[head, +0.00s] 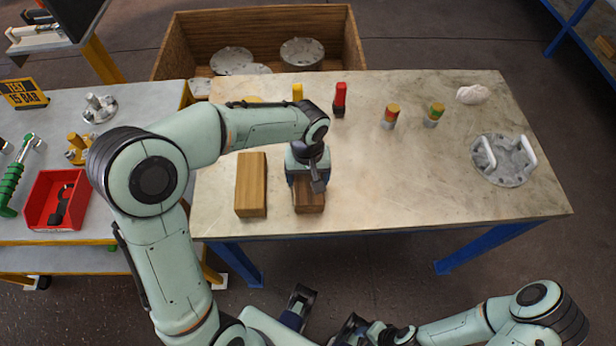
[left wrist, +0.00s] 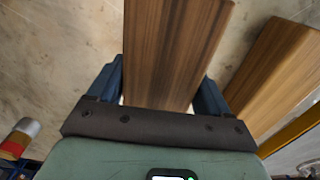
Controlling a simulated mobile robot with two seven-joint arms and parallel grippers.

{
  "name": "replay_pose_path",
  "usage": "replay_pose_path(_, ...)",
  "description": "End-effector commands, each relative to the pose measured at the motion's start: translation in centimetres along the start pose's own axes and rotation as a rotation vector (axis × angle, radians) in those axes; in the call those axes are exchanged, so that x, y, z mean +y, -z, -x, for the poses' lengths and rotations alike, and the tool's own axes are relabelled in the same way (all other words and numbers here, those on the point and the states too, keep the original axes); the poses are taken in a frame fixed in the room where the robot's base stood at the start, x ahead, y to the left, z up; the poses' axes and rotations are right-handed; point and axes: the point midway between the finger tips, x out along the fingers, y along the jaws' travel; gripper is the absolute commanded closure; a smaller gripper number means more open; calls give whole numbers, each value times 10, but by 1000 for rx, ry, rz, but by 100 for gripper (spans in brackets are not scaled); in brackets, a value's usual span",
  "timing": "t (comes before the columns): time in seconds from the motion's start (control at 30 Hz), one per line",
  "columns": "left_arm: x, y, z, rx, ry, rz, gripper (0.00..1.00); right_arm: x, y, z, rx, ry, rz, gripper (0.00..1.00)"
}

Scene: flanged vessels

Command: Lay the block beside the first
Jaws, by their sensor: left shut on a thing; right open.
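The first wooden block (head: 251,185) lies on the workbench near its front left, long side running front to back. My left gripper (head: 308,182) points down and is shut on a second, darker wooden block (head: 309,200), to the right of the first with a gap between. In the left wrist view the held block (left wrist: 176,55) sits between the blue fingers, and the first block (left wrist: 278,75) lies to the right, apart from it. I cannot tell whether the held block touches the bench. My right gripper (head: 324,312) is open and empty, low in front of the bench.
The workbench (head: 420,190) is clear right of the held block. A flange with two white handles (head: 503,160), a white cloth (head: 473,94), banded cylinders (head: 391,116) and a red marker (head: 340,98) stand farther off. A wooden crate (head: 260,22) is behind; a red tray (head: 58,200) is left.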

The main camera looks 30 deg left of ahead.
Motion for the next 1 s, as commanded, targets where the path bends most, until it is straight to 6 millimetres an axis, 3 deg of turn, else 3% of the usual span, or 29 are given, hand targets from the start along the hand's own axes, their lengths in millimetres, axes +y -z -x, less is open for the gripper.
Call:
replay_pose_path(0.43,0,0,-10,1,-1,0,63,0,2,-3,5,1,1,57)
replay_pose_path(0.47,0,0,-10,0,-1,0,18,0,2,-3,6,1,1,57)
replay_pose_path(0.5,0,0,-9,0,-1,0,5,0,2,-2,5,1,1,57)
replay_pose_path(0.53,0,0,-9,0,-1,0,0,0,2,-2,5,1,1,57)
replay_pose_path(0.83,0,0,-5,1,-1,0,0,0,1,0,3,1,1,57)
replay_pose_path(1.0,1,1,19,5,-4,1,0,-1,-1,3,-2,0,0,57)
